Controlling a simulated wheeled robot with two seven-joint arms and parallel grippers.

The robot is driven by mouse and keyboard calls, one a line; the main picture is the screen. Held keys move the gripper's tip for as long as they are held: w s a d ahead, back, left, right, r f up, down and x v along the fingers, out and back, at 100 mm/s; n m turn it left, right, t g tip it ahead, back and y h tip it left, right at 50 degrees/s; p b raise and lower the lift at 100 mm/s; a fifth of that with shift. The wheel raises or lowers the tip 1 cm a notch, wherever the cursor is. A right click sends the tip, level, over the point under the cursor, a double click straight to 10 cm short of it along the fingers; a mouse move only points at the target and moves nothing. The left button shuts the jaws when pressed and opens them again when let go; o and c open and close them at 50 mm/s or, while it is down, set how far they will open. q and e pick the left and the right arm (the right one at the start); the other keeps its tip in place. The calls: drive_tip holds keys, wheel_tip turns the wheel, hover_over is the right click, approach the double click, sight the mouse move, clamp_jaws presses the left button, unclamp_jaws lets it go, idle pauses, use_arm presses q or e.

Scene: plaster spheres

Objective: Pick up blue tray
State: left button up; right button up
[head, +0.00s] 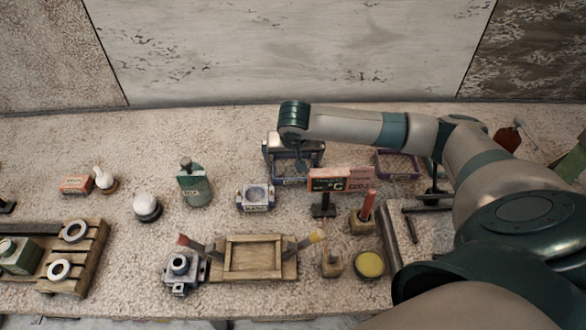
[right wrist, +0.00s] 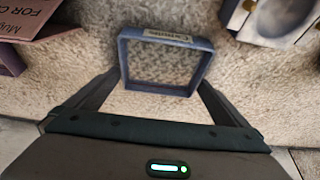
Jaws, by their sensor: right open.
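The blue tray (right wrist: 123,62) is a small square, open frame with a label on its far rim in the right wrist view. It lies on the speckled surface, which shows through its middle. In the head view part of the tray (head: 290,181) shows below my right gripper (head: 293,166), which hides the rest. My right gripper (right wrist: 162,82) is open, with one finger at each side of the tray's near part. I cannot tell whether the fingers touch it. My left gripper is not in view.
A pink-orange sign (head: 338,179) stands close right of the tray, and a blue-white box (head: 256,197) close left. A purple tray (head: 398,164) lies farther right. A wooden frame (head: 254,258) and yellow-topped jar (head: 369,264) are nearer.

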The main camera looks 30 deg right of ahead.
drive_tip(key=shift+f, duration=0.2)
idle(0.6)
drive_tip(key=c, duration=0.8)
